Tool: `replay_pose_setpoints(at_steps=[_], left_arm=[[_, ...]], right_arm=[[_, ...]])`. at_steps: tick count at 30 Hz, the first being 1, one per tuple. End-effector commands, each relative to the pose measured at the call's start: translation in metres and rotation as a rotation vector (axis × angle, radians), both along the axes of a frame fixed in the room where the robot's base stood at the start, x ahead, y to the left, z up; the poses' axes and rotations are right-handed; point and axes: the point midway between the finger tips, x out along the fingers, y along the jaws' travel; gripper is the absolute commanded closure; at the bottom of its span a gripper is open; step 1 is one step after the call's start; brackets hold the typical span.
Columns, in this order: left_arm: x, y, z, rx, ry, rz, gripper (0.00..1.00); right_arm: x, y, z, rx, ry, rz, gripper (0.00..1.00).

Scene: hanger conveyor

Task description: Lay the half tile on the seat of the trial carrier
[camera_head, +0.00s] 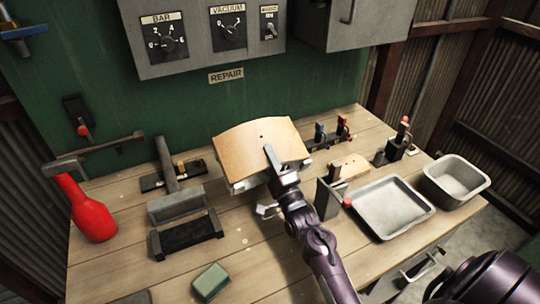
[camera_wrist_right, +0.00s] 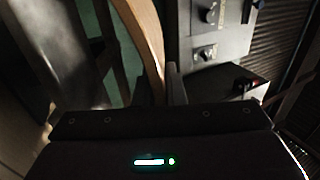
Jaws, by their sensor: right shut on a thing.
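The half tile (camera_head: 258,141), a tan, gently curved plate with a small dark hole, is held over the middle of the bench. My right gripper (camera_head: 273,160) is shut on its near edge, with one finger lying over the top face. In the right wrist view the tile (camera_wrist_right: 145,40) shows edge-on, rising from between the fingers (camera_wrist_right: 150,84). A pale grey structure (camera_head: 250,183) shows just under the tile and is mostly hidden by it. I cannot tell whether this is the trial carrier, or whether the tile touches it. My left gripper is not in view.
A grey tray (camera_head: 380,207) and a deeper metal pan (camera_head: 456,180) stand at the right. Clamps (camera_head: 327,190) stand close beside my right arm. A green block (camera_head: 210,281) lies in front.

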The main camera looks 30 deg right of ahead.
Motion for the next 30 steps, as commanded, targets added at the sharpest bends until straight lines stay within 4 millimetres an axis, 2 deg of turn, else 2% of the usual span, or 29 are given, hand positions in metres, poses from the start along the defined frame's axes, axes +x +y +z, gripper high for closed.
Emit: replay_pose_setpoints(at_steps=[5,6,12,22,30], left_arm=[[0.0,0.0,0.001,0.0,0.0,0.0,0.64],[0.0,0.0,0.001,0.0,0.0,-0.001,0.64],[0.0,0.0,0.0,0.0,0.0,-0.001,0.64],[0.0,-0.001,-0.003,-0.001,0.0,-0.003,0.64],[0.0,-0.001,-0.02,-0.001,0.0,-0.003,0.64]], right_arm=[[0.0,0.0,0.004,-0.001,-0.009,0.0,1.0],[0.0,0.0,0.004,-0.001,-0.009,0.0,0.88],[0.0,0.0,0.003,0.0,-0.006,0.0,0.64],[-0.005,0.0,-0.006,0.002,0.005,0.0,0.64],[-0.045,0.003,-0.024,0.0,0.001,-0.001,0.64]])
